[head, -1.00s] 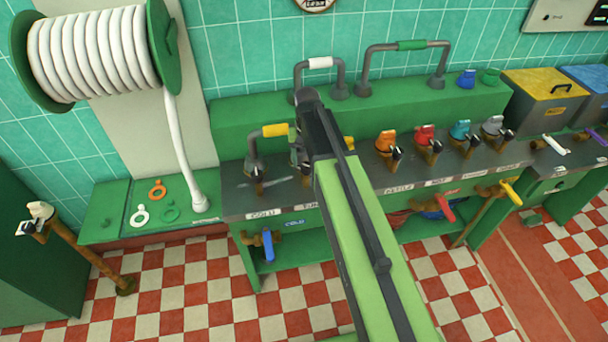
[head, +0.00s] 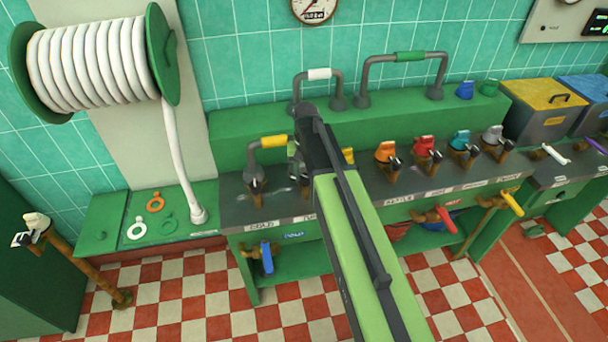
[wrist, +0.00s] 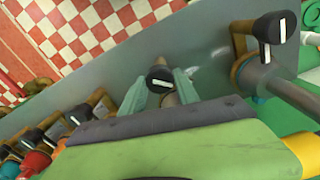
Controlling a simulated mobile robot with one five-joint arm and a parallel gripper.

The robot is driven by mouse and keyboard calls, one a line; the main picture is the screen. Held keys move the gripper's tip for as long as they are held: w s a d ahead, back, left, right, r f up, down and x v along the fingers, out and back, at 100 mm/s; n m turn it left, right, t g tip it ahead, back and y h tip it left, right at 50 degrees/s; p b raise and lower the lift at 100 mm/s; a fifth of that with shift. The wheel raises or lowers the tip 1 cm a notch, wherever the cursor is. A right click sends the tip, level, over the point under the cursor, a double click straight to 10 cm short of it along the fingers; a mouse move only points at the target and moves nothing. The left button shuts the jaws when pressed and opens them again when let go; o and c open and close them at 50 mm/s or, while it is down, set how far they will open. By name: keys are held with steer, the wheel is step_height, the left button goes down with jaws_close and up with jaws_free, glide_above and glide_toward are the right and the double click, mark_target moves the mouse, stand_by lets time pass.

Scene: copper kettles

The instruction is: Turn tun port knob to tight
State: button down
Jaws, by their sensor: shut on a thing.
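In the wrist view, the teal fingers of my gripper (wrist: 159,85) are shut on a black knob with a white mark (wrist: 161,77), one finger on each side. The knob sits on a brass port at the counter, over the spot labelled tun in the head view. My arm covers most of that port in the head view, so the knob is hidden there. The white mark lies roughly crosswise between the fingers. I cannot read a tight or loose marking.
Several coloured port caps, such as an orange one (head: 386,152), line the counter to the right. A blue valve lever (head: 267,257) hangs below.

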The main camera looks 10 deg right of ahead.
mark_target(306, 177)
steer(key=m, duration=0.5)
steer(key=shift+m, duration=2.5)
steer(key=c, duration=0.9)
jaws_free()
step_height(306, 177, up, 17)
steer(key=p, duration=1.7)
steer(key=shift+r, duration=0.2)
